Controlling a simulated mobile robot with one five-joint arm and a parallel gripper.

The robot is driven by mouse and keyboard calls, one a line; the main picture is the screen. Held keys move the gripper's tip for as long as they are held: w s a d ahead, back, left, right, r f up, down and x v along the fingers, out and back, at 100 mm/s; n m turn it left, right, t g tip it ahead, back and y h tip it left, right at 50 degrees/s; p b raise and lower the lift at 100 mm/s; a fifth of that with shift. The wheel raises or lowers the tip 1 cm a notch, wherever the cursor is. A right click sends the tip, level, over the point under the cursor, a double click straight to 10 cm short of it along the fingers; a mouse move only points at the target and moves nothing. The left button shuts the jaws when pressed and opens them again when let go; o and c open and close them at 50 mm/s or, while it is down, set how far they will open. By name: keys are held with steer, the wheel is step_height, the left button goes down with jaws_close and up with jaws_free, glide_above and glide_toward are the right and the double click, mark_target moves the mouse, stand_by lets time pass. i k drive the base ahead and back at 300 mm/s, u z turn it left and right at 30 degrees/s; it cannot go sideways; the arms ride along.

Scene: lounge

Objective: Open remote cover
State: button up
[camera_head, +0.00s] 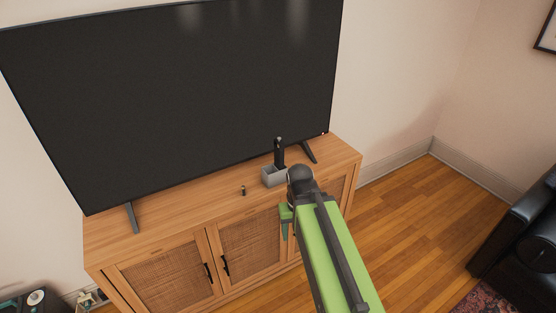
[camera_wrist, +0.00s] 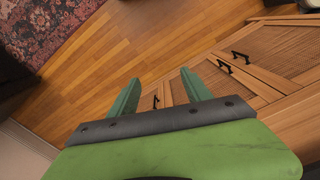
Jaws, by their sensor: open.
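A dark upright remote (camera_head: 279,153) stands in a small grey holder (camera_head: 270,178) on the wooden TV cabinet. Its cover cannot be made out at this size. A small dark battery-like object (camera_head: 243,190) stands on the cabinet top to the left of the holder. My gripper (camera_head: 286,228) is in front of the cabinet, below its top edge and apart from the remote. In the wrist view my gripper (camera_wrist: 160,90) shows two green fingers spread apart with nothing between them. The remote is not in the wrist view.
A large television (camera_head: 180,90) stands on the cabinet (camera_head: 180,230) behind the holder. The cabinet doors have black handles. A black leather seat (camera_head: 520,240) is at the right, with a patterned rug (camera_wrist: 50,40) by it. Wooden floor (camera_head: 410,225) between cabinet and seat is clear.

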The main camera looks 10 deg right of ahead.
mark_target(277, 141)
steer(key=u, duration=5.45)
steer(key=i, duration=0.1)
steer(key=z, duration=2.9)
steer(key=k, duration=1.35)
steer(key=z, duration=0.5)
steer(key=i, duration=1.05)
steer(key=u, duration=0.1)
